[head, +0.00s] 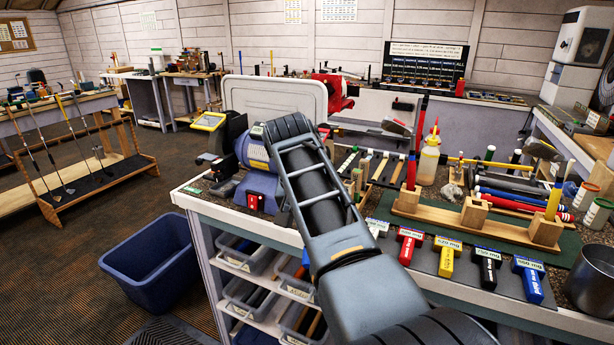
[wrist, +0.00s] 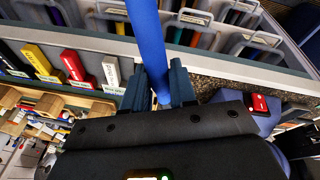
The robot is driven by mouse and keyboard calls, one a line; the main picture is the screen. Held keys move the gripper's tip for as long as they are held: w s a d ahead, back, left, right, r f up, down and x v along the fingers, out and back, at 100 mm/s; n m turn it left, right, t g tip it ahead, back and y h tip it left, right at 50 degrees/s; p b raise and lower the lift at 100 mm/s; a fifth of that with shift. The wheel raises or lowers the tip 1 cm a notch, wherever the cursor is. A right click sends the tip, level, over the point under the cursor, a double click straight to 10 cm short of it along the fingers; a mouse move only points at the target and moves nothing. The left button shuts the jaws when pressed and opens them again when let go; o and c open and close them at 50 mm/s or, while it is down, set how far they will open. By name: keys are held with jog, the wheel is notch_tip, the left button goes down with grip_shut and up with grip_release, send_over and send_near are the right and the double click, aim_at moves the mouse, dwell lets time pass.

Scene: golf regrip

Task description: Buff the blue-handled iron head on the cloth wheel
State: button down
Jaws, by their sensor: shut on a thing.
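In the wrist view a blue handle (wrist: 149,45) runs from the top edge down between the two fingers of my gripper (wrist: 157,88), which is shut on it. The handle's ends and the iron head are not seen. A blue bench machine (head: 256,152) with a red switch stands at the near left of the bench in the head view. Part of its blue body (wrist: 268,122) and the red switch (wrist: 260,103) show at the right of the wrist view. My arm covers part of the machine and hides my fingers in the head view. I cannot make out the cloth wheel.
Right of my arm are coloured weight blocks (head: 445,258), a wooden clamp rack (head: 473,212) and a yellow bottle (head: 430,158). Open bins (head: 245,262) sit under the bench. A blue tub (head: 150,262) stands on the floor at left, with open floor around it.

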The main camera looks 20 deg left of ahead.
jog(key=shift+s+a, duration=0.15)
jog(key=shift+s, duration=2)
